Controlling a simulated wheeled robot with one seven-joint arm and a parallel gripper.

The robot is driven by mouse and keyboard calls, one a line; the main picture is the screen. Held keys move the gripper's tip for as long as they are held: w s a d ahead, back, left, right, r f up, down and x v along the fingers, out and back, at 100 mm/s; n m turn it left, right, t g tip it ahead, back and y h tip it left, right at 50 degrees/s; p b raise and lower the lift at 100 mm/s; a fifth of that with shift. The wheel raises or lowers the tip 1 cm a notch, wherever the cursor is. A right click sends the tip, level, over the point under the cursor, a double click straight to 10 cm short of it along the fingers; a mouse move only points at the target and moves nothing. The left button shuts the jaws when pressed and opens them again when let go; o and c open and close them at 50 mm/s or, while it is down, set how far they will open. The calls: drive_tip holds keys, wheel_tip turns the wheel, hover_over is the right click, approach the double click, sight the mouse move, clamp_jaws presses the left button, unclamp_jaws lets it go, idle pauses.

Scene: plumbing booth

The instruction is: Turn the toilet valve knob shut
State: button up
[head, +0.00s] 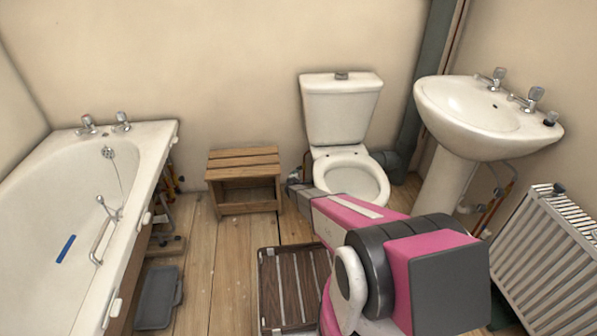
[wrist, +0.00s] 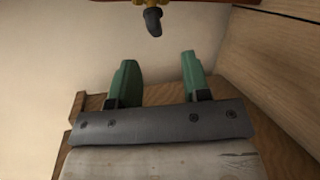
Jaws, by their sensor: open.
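The toilet (head: 341,112) stands against the back wall, between the wooden stool and the washbasin. In the wrist view a dark grey valve knob (wrist: 153,21) hangs from a brass fitting at the top edge, and the rest of the fitting is cut off. My gripper (wrist: 158,75) has its two green fingers spread apart with nothing between them. The knob is beyond the fingertips, apart from them. In the head view my arm reaches to the left side of the toilet bowl, and my gripper (head: 296,187) is small there and partly hidden by the arm.
The wooden stool (head: 243,160) stands just left of my gripper. A bathtub (head: 150,150) is at the left, a washbasin (head: 485,135) and a radiator (head: 545,240) at the right. A slatted mat (head: 268,290) lies in front. Bare floor (head: 215,260) shows between tub and mat.

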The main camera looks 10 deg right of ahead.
sight(299, 168)
drive_tip(key=x, duration=0.7)
drive_tip(key=shift+w+r, duration=0.3)
drive_tip(key=shift+w, duration=0.05)
drive_tip(key=shift+d, duration=0.15)
drive_tip(key=c, duration=0.8)
